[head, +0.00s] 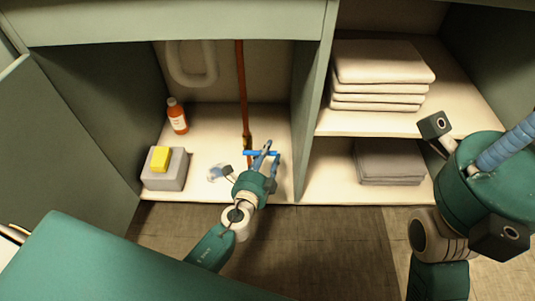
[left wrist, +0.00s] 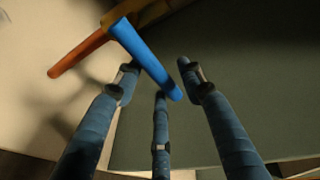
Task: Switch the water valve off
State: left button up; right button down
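The water valve sits low on a copper pipe (head: 242,90) inside the left cabinet bay. Its blue handle (head: 252,153) lies crosswise to the pipe in the head view. In the left wrist view the blue handle (left wrist: 142,55) runs from the brass valve body (left wrist: 145,12) in among my fingers. My left gripper (head: 266,152) has its three fingers apart around the handle's free end; I cannot tell whether they touch it. Of my right gripper, only a blue finger (head: 508,147) and the teal palm show at the right edge; its fingertips are out of frame.
An orange bottle (head: 178,117) and a grey block (head: 166,176) with a yellow sponge (head: 160,158) stand left of the pipe. A small blue and white item (head: 219,172) lies beside my left gripper. Folded towels (head: 382,77) and grey cloths (head: 388,163) fill the right shelves.

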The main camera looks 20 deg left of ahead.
pick_arm(q)
jog(key=shift+s, duration=0.1)
jog(key=s+r, duration=0.2)
jog(key=s, duration=0.9)
jog(key=shift+s+r, duration=0.15)
jog(key=shift+s, duration=0.2)
